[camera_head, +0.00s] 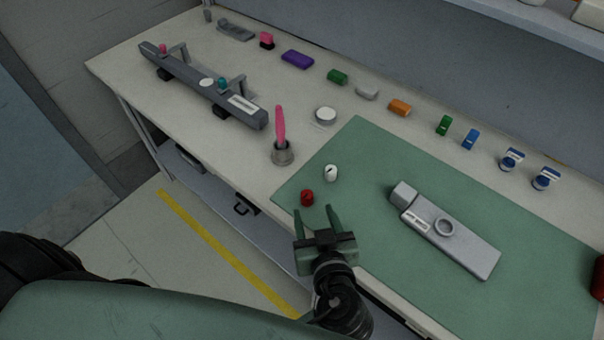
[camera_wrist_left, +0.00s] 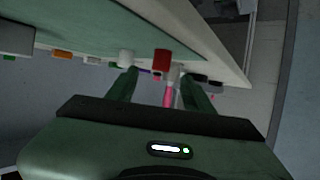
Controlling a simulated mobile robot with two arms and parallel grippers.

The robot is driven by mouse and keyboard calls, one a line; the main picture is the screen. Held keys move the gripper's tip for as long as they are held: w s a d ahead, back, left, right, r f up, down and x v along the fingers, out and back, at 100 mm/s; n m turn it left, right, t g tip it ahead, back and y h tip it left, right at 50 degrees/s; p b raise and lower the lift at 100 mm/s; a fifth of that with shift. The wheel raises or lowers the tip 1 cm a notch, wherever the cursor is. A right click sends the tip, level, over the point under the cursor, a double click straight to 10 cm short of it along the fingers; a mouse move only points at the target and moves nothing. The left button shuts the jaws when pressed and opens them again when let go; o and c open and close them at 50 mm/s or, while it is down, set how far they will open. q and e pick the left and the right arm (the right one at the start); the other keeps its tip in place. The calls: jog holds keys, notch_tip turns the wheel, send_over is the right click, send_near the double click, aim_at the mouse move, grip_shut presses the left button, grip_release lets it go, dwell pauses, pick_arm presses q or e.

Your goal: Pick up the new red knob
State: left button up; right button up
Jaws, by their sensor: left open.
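The red knob (camera_head: 307,198) stands on the near left part of the green mat (camera_head: 360,150). A white knob (camera_head: 331,172) stands just behind it and to the right. My left gripper (camera_head: 315,212) is open, its fingers spread just in front of the red knob. I see no contact with it. In the left wrist view, the red knob (camera_wrist_left: 161,61) shows beyond the fingertips, between the two fingers, and the white knob (camera_wrist_left: 126,58) is near the left finger. A grey module (camera_head: 447,228) with a round ring lies on the mat to the right. My right gripper is not in view.
A pink-handled tool stands in a grey cup (camera_head: 282,154) left of the knobs. A long grey bar (camera_head: 203,84) lies at the back left. Several small coloured blocks and blue-white jars line the back. The table's front edge is close to my gripper.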

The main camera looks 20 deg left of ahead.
aim_at(308, 197)
pick_arm(q)
jog(key=shift+w+a, duration=0.25)
jog(key=shift+w, duration=0.2)
jog(key=shift+w+a+f, duration=0.15)
jog(key=shift+w+a, duration=0.05)
jog(key=shift+w, duration=0.15)
jog(key=shift+w+a+f+p, duration=0.1)
jog(key=shift+w+a+p, duration=0.15)
jog(key=shift+w+p, duration=0.25)
jog(key=p+x, duration=0.2)
jog(key=x, duration=0.3)
jog(key=shift+s+a, duration=0.1)
jog(key=shift+s, duration=0.1)
grip_shut()
